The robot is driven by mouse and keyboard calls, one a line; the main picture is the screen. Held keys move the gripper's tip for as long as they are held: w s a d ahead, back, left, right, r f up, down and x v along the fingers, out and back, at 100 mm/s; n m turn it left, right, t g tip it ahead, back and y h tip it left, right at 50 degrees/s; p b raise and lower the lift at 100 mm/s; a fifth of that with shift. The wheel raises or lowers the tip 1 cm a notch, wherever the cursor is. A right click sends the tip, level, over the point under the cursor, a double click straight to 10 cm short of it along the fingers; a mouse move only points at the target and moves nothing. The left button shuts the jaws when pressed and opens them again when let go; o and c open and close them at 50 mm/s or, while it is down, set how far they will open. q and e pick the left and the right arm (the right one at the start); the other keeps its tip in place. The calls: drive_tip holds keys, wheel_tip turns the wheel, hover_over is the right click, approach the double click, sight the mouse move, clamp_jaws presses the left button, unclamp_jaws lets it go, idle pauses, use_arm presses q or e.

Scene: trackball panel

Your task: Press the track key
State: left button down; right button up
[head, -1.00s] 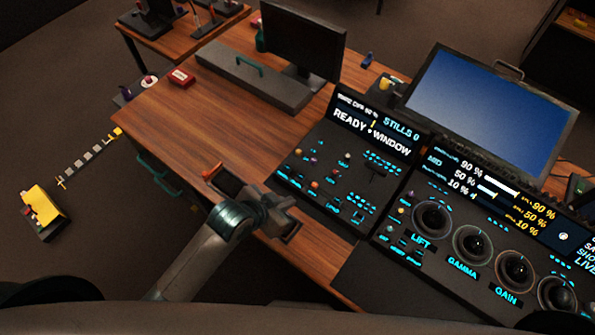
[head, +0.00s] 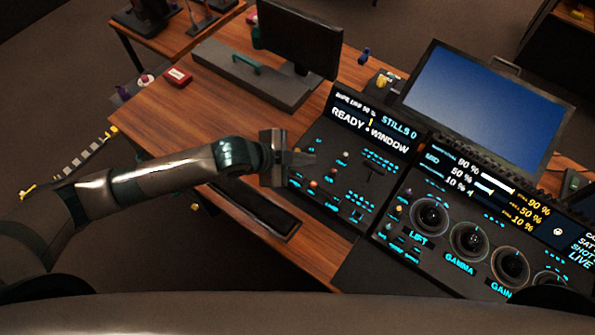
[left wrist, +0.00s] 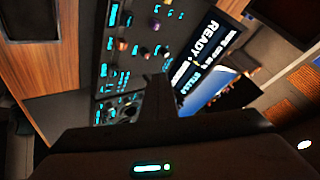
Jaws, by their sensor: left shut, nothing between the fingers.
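The trackball panel's left section (head: 335,205) is dark with small lit keys and coloured knobs, under a screen reading "READY" and "WINDOW" (head: 370,130). The labels on its keys are too small to read, so I cannot tell which one is the track key. My left gripper (head: 308,158) is shut and empty, at the upper left edge of that section. In the left wrist view the key area (left wrist: 125,45) lies beyond the fingers (left wrist: 158,85). The gripper hides part of the panel's left edge. My right gripper is not in view.
Right of this section stand large dials (head: 430,217) labelled lift, gamma and gain, with a blue monitor (head: 485,108) behind. A dark monitor (head: 298,38) stands on a grey base at the back. A red box (head: 178,77) lies on the wooden desk, whose left part (head: 165,125) is mostly clear.

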sight(296, 179)
use_arm(q)
drive_tip(key=a, duration=0.1)
drive_tip(key=w, duration=0.1)
drive_tip(key=a+m, duration=0.1)
drive_tip(key=shift+w+a+r, duration=0.15)
drive_tip(key=shift+w+a, duration=0.1)
drive_tip(key=shift+a, duration=0.1)
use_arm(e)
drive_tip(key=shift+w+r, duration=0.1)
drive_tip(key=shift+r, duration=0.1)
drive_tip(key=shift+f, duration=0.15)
